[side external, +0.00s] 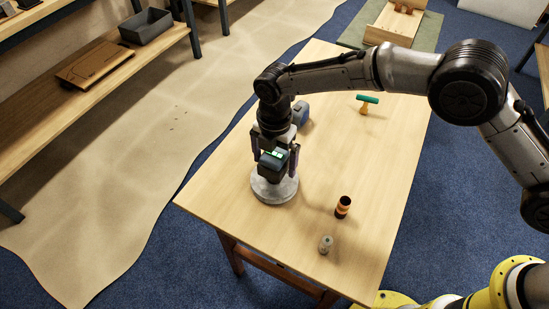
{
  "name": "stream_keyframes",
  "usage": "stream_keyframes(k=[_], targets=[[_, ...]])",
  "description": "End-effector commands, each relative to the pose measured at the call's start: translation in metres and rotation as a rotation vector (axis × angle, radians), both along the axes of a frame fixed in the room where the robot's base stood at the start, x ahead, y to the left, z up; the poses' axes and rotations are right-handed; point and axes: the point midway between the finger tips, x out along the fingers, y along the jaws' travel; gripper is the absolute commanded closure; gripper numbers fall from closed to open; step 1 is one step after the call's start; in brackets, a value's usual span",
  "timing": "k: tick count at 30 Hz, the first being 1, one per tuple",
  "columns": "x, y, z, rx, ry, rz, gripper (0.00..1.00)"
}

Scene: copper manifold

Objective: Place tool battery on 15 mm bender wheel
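The tool battery (272,164) is a dark block with a small lit green-white patch on top. My gripper (274,157) points down with a finger on each side of the battery and appears shut on it. The bender wheel (273,193) is a round grey disc lying flat on the wooden table, directly below the battery. The battery overlaps the wheel's far part in this view. I cannot tell whether its underside touches the wheel. The middle of the wheel is partly hidden.
A blue-grey object (302,114) stands just behind my gripper. A green-headed tool (367,99), a black-and-copper cylinder (342,208) and a small grey jar (326,244) stand to the right on the table (330,150). The table's left corner is clear.

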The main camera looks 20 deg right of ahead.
Motion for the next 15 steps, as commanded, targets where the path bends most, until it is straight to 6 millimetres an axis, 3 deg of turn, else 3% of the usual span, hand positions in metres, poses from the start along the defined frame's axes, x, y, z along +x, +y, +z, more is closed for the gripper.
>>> stream_keyframes(k=[8, 15], targets=[[0.000, 0.000, 0.003, 0.001, -0.001, 0.000, 0.00], [0.001, 0.001, 0.039, 0.004, -0.005, 0.000, 0.00]])
